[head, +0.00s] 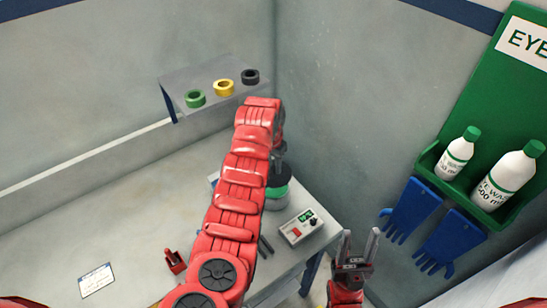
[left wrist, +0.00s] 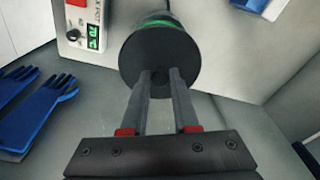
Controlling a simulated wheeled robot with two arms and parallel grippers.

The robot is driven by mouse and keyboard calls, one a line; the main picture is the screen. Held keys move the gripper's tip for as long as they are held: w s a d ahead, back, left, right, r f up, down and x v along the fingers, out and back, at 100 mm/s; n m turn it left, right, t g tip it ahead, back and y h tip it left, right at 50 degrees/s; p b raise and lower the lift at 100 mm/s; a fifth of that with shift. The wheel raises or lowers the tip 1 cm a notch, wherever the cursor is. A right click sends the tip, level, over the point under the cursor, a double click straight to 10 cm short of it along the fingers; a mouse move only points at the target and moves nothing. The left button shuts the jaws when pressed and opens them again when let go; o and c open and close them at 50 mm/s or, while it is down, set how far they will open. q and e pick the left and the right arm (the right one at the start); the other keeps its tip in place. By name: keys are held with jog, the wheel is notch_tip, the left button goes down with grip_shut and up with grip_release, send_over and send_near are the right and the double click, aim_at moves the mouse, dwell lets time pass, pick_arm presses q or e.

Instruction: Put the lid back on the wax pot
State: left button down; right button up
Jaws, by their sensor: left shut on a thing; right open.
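The wax pot (head: 275,204), grey with a green band, stands on the table near the wall corner, partly hidden by my left arm. Its dark round lid (head: 283,176) is right over the pot's top. In the left wrist view the lid (left wrist: 160,48) shows as a dark disc with the pot's green band (left wrist: 165,21) just behind it. My left gripper (left wrist: 160,76) is shut on the lid's small knob. I cannot tell whether the lid touches the rim all round. My right gripper (head: 358,245) is open and empty, in front of the table's right edge.
A white control box (head: 301,227) with a green display sits beside the pot. A wall shelf (head: 212,78) holds green, yellow and black rings. A red holder (head: 175,262) and a white card (head: 96,280) lie left. Blue gloves (head: 413,208) and eyewash bottles (head: 457,152) are at right.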

aim_at(273, 174)
pick_arm(q)
jog(key=shift+f, duration=0.6)
jog(key=shift+w+f+b, duration=0.1)
jog(key=shift+f+b, duration=0.85)
jog(key=shift+f, duration=1.5)
jog(key=shift+f+b, duration=0.15)
jog(key=shift+b, duration=0.8)
jog(key=c, duration=0.6)
grip_release()
jog(key=shift+o, duration=0.4)
jog(key=o, duration=0.4)
